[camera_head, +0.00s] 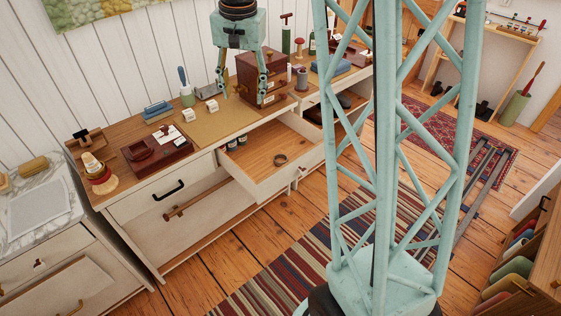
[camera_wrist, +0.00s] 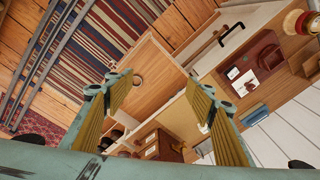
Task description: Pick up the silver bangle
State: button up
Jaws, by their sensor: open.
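The silver bangle (camera_head: 280,160) is a small dark ring lying on the wooden floor of an open drawer (camera_head: 258,160). In the wrist view the bangle (camera_wrist: 138,81) is partly visible, just right of the left fingertip. My gripper (camera_head: 243,92) is open and empty.
A brown wooden box with small drawers (camera_head: 250,72) stands close to my right finger. A striped rug (camera_head: 270,270) lies on the floor in front.

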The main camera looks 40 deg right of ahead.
jog(key=w+d+f+m, duration=0.2)
jog(key=w+d+f, duration=0.1)
jog(key=d+f, duration=0.4)
jog(key=w+d+f+m, duration=0.1)
jog(key=w+d+f, duration=0.35)
jog(key=f, duration=0.35)
jog(key=m+g, duration=0.2)
jog(key=m, duration=0.2)
send_over(281, 157)
jog(key=s+a, duration=0.2)
notch_tip(281, 157, down, 18)
jog(key=shift+s+d+y, duration=0.1)
jog(key=shift+s+y, duration=0.05)
jog(key=shift+y, duration=0.15)
jog(key=shift+f, duration=0.1)
notch_tip(281, 157, down, 8)
jog(key=shift+f+b, duration=0.1)
jog(key=shift+b, duration=0.65)
jog(key=shift+f, duration=0.15)
jog(key=shift+f, duration=0.15)
jog(key=shift+w+f+b, duration=0.2)
jog(key=shift+f+b, duration=0.3)
jog(key=shift+f, duration=2)
